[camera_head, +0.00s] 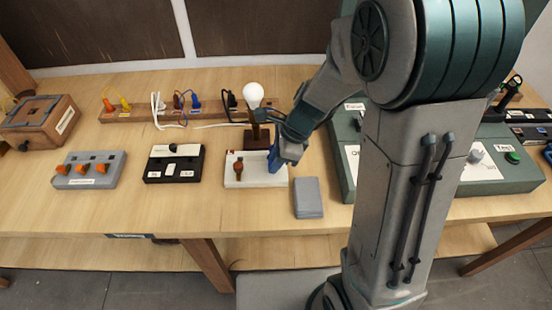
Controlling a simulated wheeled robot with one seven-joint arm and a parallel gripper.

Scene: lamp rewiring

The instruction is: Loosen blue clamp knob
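A white block (245,179) sits near the middle of the table. It carries an orange-brown knob (238,168) on its left part. A small patch of blue, apparently the blue clamp knob (274,160), shows at the block's right end. My gripper (281,163) points down over that end, right at the blue part, and hides much of it. Whether the fingers touch or grip it, and whether they are open, cannot be made out. A lamp with a white bulb (253,95) on a brown base (257,138) stands just behind the block.
A grey pad (308,198) lies right of the block. A black box (174,164) and a grey box with orange knobs (88,170) stand to the left. A wooden rail (140,113) with plugs runs behind. A green console (460,186) is at right. The front table strip is clear.

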